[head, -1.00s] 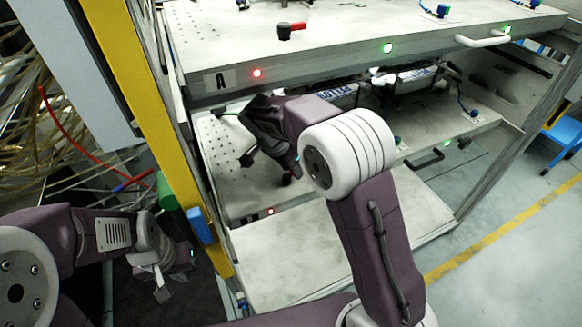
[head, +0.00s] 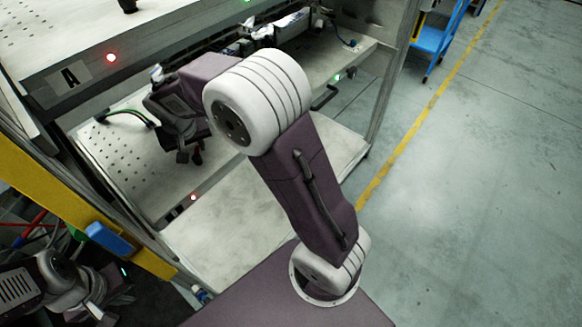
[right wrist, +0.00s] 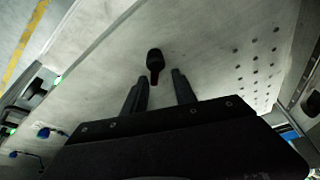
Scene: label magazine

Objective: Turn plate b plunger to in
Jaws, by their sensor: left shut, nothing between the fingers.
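Plate b (head: 120,165) is the perforated grey shelf below plate A, with a lit red lamp (head: 193,197) on its front edge. Its plunger (head: 197,157) is partly hidden by my right gripper in the head view. My left gripper (head: 102,316) is shut and empty at the lower left, away from the plates.
Plate A (head: 150,35) with its red lamp (head: 111,57) lies above my right forearm. A yellow post (head: 50,195) with a blue block (head: 108,238) stands at the left front. A lower pale shelf (head: 225,225) is bare. Open floor lies to the right.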

